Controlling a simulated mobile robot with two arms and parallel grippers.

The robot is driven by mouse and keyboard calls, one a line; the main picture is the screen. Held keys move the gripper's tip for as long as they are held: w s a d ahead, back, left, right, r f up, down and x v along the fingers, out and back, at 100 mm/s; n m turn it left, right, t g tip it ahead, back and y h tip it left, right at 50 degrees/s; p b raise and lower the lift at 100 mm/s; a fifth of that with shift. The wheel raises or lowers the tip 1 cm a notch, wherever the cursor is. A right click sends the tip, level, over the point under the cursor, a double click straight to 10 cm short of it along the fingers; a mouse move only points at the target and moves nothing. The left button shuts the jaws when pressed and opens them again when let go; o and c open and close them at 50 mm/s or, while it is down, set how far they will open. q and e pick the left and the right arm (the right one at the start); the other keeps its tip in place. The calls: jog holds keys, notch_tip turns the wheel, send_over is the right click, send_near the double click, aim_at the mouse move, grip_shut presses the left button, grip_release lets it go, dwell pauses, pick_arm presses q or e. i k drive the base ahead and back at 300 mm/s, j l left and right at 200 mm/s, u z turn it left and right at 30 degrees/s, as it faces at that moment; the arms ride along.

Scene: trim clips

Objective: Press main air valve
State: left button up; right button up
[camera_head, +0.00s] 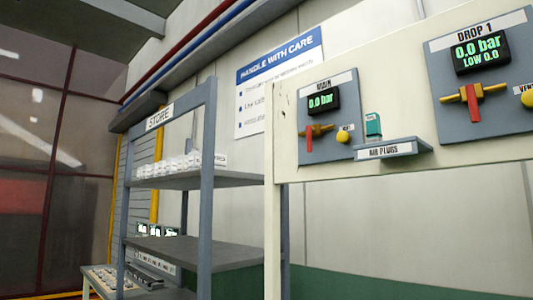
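The MAIN air panel (327,147) is a grey plate on a cream board, right of centre. Its display (321,101) reads 0.0 bar in green. Below the display is the main air valve (318,131), a brass body with a red handle (309,139) that points down. A yellow knob (343,137) sits to its right, under a small label too small to read. Neither of my grippers is in view.
The DROP 1 panel (510,110) at the right reads 0.0 bar, LOW 0.0, with its red handle (474,102) down. An AIR PLUGS ledge (387,150) juts out between the panels, holding a teal item (373,125). A STORE shelf rack (207,180) stands left.

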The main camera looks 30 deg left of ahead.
aim_at(309, 129)
jog(key=u, duration=0.75)
jog(key=i+j, duration=0.25)
